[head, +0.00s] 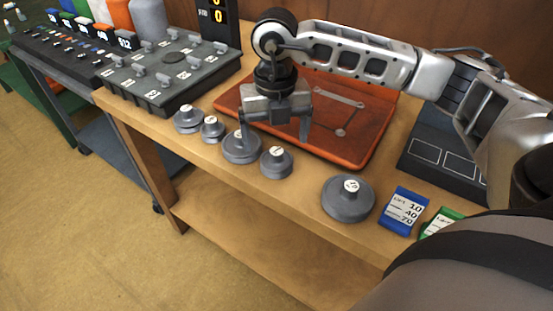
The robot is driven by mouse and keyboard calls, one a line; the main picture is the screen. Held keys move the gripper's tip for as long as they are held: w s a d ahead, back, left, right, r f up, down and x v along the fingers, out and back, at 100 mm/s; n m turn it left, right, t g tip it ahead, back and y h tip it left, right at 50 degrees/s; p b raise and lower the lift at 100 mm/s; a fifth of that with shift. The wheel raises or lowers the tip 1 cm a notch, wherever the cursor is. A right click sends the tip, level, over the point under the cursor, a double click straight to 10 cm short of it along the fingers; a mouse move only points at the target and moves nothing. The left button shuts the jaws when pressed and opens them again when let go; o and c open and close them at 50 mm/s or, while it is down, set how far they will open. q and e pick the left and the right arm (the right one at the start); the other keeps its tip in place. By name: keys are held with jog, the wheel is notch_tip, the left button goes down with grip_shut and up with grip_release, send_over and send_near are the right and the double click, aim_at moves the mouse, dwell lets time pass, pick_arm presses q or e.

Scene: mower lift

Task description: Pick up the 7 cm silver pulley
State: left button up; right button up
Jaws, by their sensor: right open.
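Several grey-silver pulleys with white-topped hubs stand in a row along the front of the wooden bench. The largest pulley (348,200) is at the right, and its label seems to read 10. A small pulley (277,163) and a medium pulley (241,149) stand in the middle. Two more, a pulley (188,120) and a small pulley (211,130), are at the left. The other labels are too small to read surely, so I cannot tell which is 7 cm. My right gripper (273,139) points down, open and empty, its left finger overlapping the medium pulley's hub. My left gripper is out of view.
An orange-red tray (375,140) with a linkage drawing lies behind the pulleys. A dark panel with pegs (170,75) is at the back left. A blue card (404,211) and a green card (441,221) lie at the right, near a dark board (440,157).

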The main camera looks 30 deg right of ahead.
aim_at(277, 151)
jog(key=shift+d+f+p, duration=0.15)
jog(key=shift+f+p, duration=0.4)
jog(key=shift+f, duration=2.35)
jog(key=c, duration=1.3)
